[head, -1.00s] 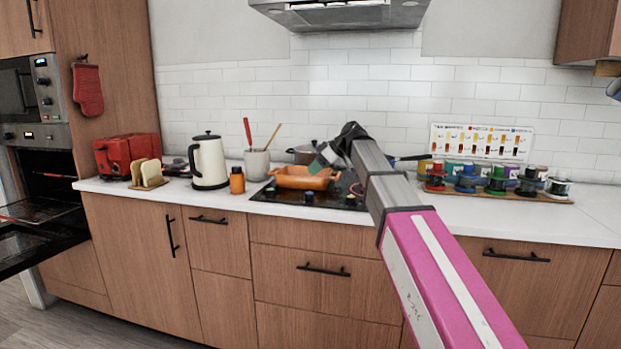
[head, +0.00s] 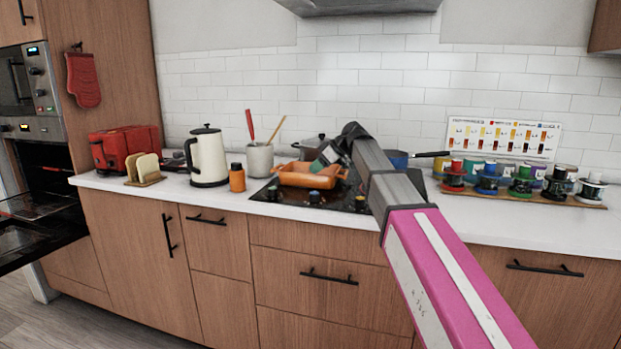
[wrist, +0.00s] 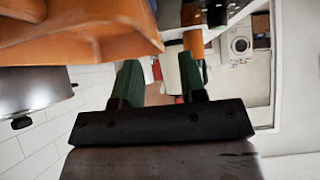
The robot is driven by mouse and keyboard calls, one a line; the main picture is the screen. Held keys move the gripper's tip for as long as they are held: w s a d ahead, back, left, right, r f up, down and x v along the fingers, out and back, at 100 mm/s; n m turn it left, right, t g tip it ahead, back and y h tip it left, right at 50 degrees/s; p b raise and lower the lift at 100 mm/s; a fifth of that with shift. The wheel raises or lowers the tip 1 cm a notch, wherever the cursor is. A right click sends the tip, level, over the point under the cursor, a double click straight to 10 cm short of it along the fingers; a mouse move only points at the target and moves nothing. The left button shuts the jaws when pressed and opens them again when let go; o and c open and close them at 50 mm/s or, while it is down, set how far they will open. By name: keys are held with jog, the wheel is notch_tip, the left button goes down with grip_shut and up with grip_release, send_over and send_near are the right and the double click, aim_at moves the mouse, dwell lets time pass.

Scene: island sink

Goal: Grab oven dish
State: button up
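The orange oven dish (head: 310,178) rests on the black cooktop in the head view. In the wrist view the dish (wrist: 85,30) fills the upper left, close to the fingertips. My gripper (head: 326,158) is at the dish's right rear side in the head view, with its tip partly hidden by my wrist. The wrist view shows the green fingers of my gripper (wrist: 160,72) apart, with a clear gap between them. The left finger's tip meets the dish's outline there; I cannot tell whether it touches. Nothing is held.
A pot (head: 312,146) stands behind the dish, and a blue pan (head: 398,158) right of my arm. A utensil crock (head: 259,160), orange bottle (head: 237,179) and white kettle (head: 207,158) stand to the left. Colored jars (head: 522,180) stand to the right.

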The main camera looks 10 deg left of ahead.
aim_at(307, 175)
jog(key=x, duration=0.5)
jog(key=shift+w+a+f, duration=0.1)
jog(key=shift+w+f, duration=0.2)
jog(key=shift+w, duration=0.05)
grip_shut()
